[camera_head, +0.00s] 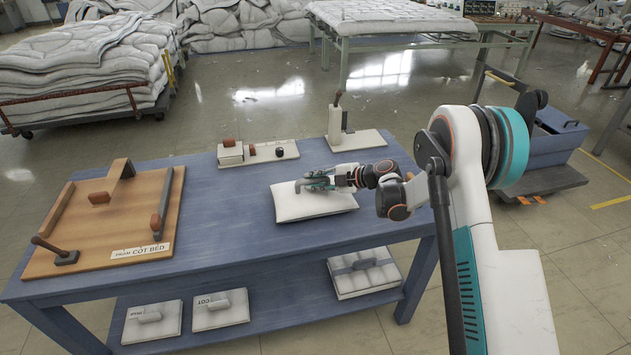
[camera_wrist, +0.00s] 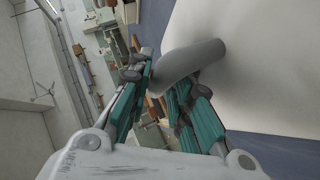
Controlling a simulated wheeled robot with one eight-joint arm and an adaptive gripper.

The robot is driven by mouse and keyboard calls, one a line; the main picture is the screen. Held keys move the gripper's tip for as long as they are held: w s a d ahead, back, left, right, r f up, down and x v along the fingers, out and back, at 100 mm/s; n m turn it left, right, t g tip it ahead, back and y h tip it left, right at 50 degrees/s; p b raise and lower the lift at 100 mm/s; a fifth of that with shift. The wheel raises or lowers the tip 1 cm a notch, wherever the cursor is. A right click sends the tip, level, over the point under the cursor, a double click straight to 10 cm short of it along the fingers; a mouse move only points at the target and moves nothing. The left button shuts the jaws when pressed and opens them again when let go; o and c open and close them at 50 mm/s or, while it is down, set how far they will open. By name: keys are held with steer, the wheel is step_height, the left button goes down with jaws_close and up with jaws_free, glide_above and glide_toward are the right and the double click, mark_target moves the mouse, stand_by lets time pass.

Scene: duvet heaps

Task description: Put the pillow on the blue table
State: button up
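The white pillow (camera_head: 318,206) is at the right part of the blue table (camera_head: 225,258), near its front edge. I cannot tell whether it rests fully on the tabletop or is slightly raised. My gripper (camera_head: 318,181) is over the pillow's far side. In the wrist view, the fingers of my gripper (camera_wrist: 165,85) close from both sides on a grey rounded handle (camera_wrist: 190,62) attached to the pillow (camera_wrist: 265,70). The pillow's white face fills the right of that view.
A wooden board (camera_head: 95,225) with grips covers the table's left. Two pale fixtures (camera_head: 258,152) (camera_head: 356,138) stand along the back edge. Padded pieces lie on the lower shelf (camera_head: 270,318). Duvet heaps (camera_head: 85,65) are behind left; a blue box (camera_head: 556,135) stands right.

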steer(key=shift+o, duration=0.9)
